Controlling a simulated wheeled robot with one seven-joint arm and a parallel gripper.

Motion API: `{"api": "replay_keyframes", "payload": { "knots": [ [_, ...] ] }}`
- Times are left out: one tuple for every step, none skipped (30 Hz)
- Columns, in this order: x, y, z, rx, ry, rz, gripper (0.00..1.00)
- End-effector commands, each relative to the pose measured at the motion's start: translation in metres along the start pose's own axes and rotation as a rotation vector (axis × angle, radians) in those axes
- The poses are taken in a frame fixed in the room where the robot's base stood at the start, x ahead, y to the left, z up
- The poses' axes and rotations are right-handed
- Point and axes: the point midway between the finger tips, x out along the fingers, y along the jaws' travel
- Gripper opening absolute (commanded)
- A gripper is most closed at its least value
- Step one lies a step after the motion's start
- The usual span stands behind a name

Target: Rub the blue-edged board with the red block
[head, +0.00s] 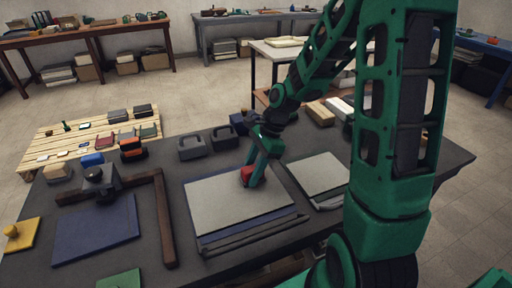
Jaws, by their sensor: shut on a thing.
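My gripper (256,168) is shut on the red block (251,177). The block is low over the upper right part of a grey board (230,210) with a blue edge along its front. It looks to be on the board's surface, but I cannot tell whether it touches. Part of the block is hidden by the green gripper fingers. The board lies flat on the dark table (230,268).
A smaller grey board (318,172) lies to the right, behind my arm. A blue board (97,232) and a brown wooden L-shaped frame (163,225) lie to the left. Dark handled blocks (192,147) stand behind the board. A slatted pallet (40,150) is beyond.

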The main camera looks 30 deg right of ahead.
Motion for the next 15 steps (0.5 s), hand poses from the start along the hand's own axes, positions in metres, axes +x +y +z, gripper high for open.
{"api": "replay_keyframes", "payload": {
  "knots": [
    [-0.001, -0.001, -0.003, -0.001, 0.000, 0.000, 0.10],
    [-0.002, -0.001, -0.005, -0.002, 0.000, 0.000, 0.10],
    [-0.003, -0.001, -0.007, -0.003, 0.000, 0.001, 0.10],
    [-0.004, -0.001, -0.009, -0.004, 0.001, 0.001, 0.10],
    [-0.004, -0.001, -0.011, -0.005, 0.001, 0.002, 0.10],
    [-0.006, -0.001, -0.012, -0.008, 0.001, 0.002, 0.10],
    [-0.008, -0.001, -0.010, -0.009, 0.001, 0.002, 0.10],
    [-0.009, -0.001, -0.010, -0.008, 0.001, 0.002, 0.10],
    [-0.021, -0.002, -0.005, -0.010, 0.003, -0.003, 0.10],
    [-0.028, -0.002, -0.002, -0.011, 0.003, -0.003, 0.10],
    [-0.034, -0.001, 0.001, -0.011, 0.003, -0.003, 0.10],
    [-0.035, -0.001, 0.001, -0.009, 0.002, 0.001, 0.10],
    [-0.037, -0.001, 0.002, -0.009, 0.002, 0.000, 0.10],
    [-0.040, -0.001, 0.003, -0.010, 0.003, 0.000, 0.10],
    [-0.043, -0.001, 0.005, -0.010, 0.002, 0.001, 0.10]
  ]
}}
